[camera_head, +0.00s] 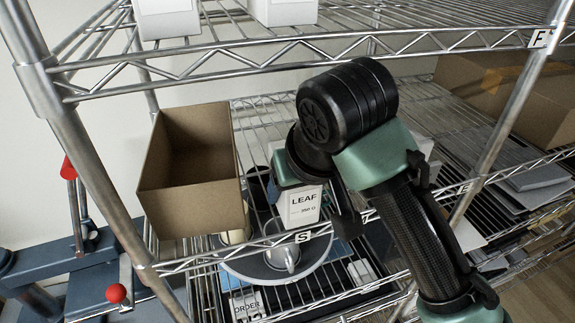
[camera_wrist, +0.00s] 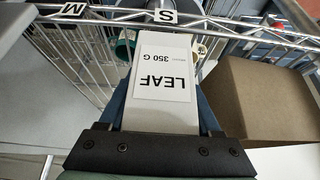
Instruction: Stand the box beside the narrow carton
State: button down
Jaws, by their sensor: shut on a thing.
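A white box (camera_head: 301,206) labelled LEAF stands upright between the fingers of my gripper (camera_head: 312,190) in the head view, at the shelf's front edge. In the wrist view my gripper (camera_wrist: 164,98) is shut on this box (camera_wrist: 165,112), with one blue finger along each side. The label there reads LEAF 350 G, upside down. Its base is partly hidden, so I cannot tell whether it touches the shelf. I cannot pick out the narrow carton for certain; a white thing (camera_head: 424,146) shows partly behind my arm.
An open brown cardboard bin (camera_head: 190,209) stands left of the box; it also shows in the wrist view (camera_wrist: 262,102). A wire shelf (camera_head: 275,62) runs above, with white items (camera_head: 166,22) on it. A round grey tray (camera_head: 250,268) with a mug (camera_head: 282,257) is below.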

jog(key=w, duration=0.1)
jog(key=w+p, duration=0.1)
jog(key=w+a, duration=0.1)
jog(key=shift+r, duration=0.3)
jog(key=shift+w+p, duration=0.2)
jog(key=shift+p, duration=0.35)
jog(key=shift+f, duration=0.25)
jog(key=shift+s+f, duration=0.1)
jog(key=shift+f, duration=0.2)
jog(key=shift+c, duration=0.4)
grip_release()
